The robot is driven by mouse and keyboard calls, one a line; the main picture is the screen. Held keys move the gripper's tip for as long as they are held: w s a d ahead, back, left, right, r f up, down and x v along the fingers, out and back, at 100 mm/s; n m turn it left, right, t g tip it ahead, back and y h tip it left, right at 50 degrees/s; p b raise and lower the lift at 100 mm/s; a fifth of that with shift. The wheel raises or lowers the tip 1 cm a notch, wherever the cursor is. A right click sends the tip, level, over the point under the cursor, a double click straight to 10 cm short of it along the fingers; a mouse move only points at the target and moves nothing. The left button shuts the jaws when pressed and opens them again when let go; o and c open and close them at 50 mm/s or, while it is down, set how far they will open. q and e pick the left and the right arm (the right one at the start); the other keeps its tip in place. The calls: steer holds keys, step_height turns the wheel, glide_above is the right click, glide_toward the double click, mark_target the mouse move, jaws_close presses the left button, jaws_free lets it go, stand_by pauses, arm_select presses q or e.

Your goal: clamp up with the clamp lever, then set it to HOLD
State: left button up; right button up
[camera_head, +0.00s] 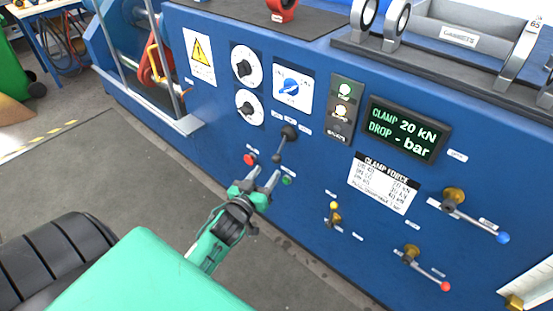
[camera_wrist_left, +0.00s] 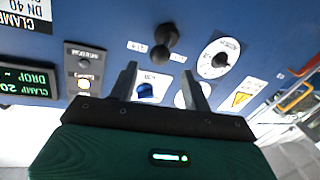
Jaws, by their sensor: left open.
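A short black lever (camera_head: 286,141) stands out from the blue panel between small labels, below the dial with the blue knob. I take it to be the clamp lever; its label text is too small to read. It also shows in the left wrist view (camera_wrist_left: 165,42), beyond the fingertips. My left gripper (camera_head: 263,180) is open and empty, just below the lever and apart from it. Its two fingers also show in the wrist view (camera_wrist_left: 165,85). A display (camera_head: 404,130) reads CLAMP 20 kN and DROP - bar. My right gripper is not in view.
A red button (camera_head: 250,159) and a green button (camera_head: 287,180) flank my left fingers. A blue knob (camera_head: 291,86) is above. At right are a blue-tipped lever (camera_head: 476,219), a red-tipped lever (camera_head: 426,269) and a small yellow-topped valve (camera_head: 334,214). Grey floor (camera_head: 110,180) is clear at left.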

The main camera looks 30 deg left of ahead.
mark_target(274, 162)
arm_select(q)
steer(key=w, duration=0.7)
steer(key=shift+w+a, duration=0.35)
steer(key=shift+a, duration=0.05)
jaws_close()
